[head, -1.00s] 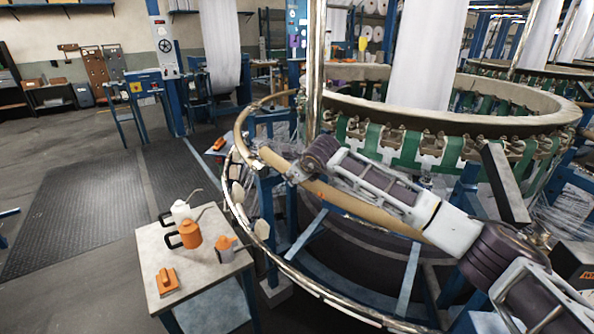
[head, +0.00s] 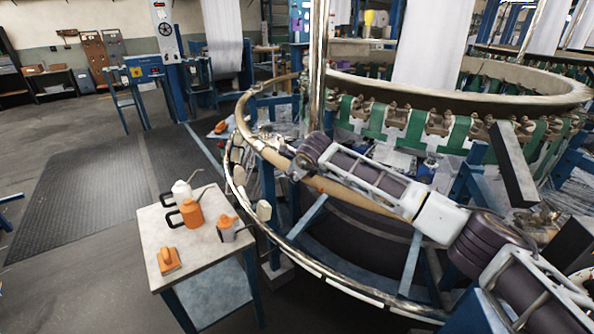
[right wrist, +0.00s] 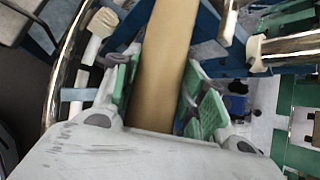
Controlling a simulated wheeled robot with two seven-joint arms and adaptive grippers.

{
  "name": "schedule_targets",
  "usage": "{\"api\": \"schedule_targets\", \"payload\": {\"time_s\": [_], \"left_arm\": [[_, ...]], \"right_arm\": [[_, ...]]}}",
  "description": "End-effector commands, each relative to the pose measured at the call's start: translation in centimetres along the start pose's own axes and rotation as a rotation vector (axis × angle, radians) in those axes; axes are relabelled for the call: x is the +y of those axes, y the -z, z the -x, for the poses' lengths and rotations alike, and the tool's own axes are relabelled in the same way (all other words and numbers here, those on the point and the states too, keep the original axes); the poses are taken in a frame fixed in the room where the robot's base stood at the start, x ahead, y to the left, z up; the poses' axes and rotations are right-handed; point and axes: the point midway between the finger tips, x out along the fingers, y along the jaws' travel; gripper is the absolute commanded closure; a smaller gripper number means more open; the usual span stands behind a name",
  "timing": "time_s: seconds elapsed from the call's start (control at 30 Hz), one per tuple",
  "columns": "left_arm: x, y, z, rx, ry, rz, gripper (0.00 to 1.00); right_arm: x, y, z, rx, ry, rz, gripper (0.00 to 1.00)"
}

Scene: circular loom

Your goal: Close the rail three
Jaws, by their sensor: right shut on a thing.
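The tan curved rail (head: 352,197) runs along the near left side of the round loom. My right gripper (head: 298,167) reaches in from the right over the rail and is shut on it near its left end. In the right wrist view the rail (right wrist: 167,55) passes between the green pads of my right gripper (right wrist: 157,92). The rail's left end lies close to the metal ring (head: 241,112); I cannot tell whether they touch. Much of the rail's right part is hidden behind my right arm. My left gripper is not in view.
A small side table (head: 205,262) with orange and white cans (head: 190,212) and an orange tool (head: 168,261) stands left of the loom. A shiny upright post (head: 318,65) rises close behind my right gripper. The floor mat (head: 85,195) at left is clear.

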Motion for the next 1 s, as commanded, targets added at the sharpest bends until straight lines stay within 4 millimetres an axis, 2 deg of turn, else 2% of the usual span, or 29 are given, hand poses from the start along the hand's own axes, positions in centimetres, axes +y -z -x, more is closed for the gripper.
{"api": "schedule_targets", "payload": {"time_s": [0.03,0.5,0.53,0.6,0.7,1.0], "left_arm": [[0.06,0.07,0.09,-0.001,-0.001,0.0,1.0],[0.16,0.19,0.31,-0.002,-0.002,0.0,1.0],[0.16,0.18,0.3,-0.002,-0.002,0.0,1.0],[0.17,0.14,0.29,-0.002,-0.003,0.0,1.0],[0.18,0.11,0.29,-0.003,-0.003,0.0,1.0],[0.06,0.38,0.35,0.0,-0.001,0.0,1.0]], "right_arm": [[0.38,0.5,-0.42,0.01,-0.004,0.004,1.0],[0.86,1.14,-0.9,0.024,-0.009,0.007,1.0],[0.87,1.15,-0.9,0.024,-0.01,0.007,0.56],[0.86,1.12,-0.88,0.024,-0.01,0.007,0.47],[0.77,0.99,-0.8,0.021,-0.008,0.006,0.37],[0.49,0.65,-0.55,0.014,-0.004,0.005,0.37]]}}
